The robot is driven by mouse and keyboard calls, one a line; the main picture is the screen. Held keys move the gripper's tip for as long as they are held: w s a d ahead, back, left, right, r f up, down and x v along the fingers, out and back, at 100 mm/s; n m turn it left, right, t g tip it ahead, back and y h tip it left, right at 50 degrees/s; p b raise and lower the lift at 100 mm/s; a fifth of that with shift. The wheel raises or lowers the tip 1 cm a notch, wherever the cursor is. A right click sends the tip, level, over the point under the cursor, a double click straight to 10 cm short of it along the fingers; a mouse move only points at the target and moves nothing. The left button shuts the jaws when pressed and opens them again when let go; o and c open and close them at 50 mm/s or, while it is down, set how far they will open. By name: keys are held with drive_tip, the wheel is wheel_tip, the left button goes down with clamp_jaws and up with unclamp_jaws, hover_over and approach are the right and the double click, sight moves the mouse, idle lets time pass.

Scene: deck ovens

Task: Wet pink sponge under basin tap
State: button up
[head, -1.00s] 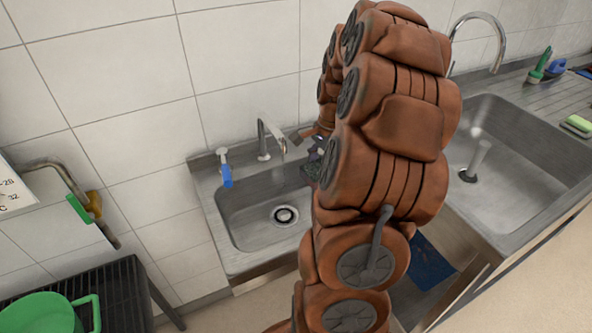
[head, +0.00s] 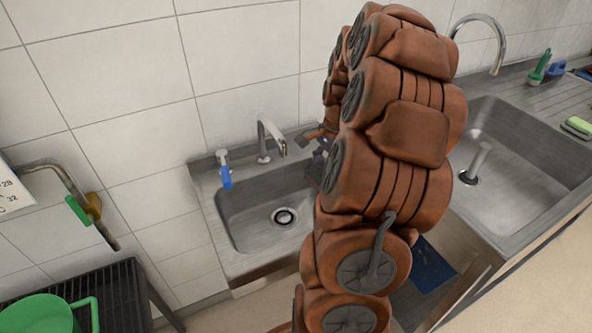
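The small steel basin (head: 248,226) stands against the tiled wall, with a dark round drain in its floor. Its tap (head: 264,140) rises from the back ledge, with the spout pointing to the right; I see no clear stream of water. I cannot see a pink sponge. My gripper (head: 318,158) is at the basin's right side, to the right of the tap. It is small and mostly hidden behind my brown arm, so I cannot tell whether it is open or holds anything.
A blue and white item (head: 225,172) is at the basin's back left. A large sink (head: 520,150) with a curved tap (head: 497,40) stands right, with a green-yellow sponge (head: 578,126) beyond it. A green bucket (head: 40,315) is on a dark rack (head: 125,300) at lower left.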

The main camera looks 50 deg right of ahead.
idle(0.6)
drive_tip(key=s+d+r+b, duration=0.1)
drive_tip(key=s+d+r, duration=0.2)
drive_tip(key=s+r, duration=0.1)
idle(0.6)
drive_tip(key=shift+s, duration=0.1)
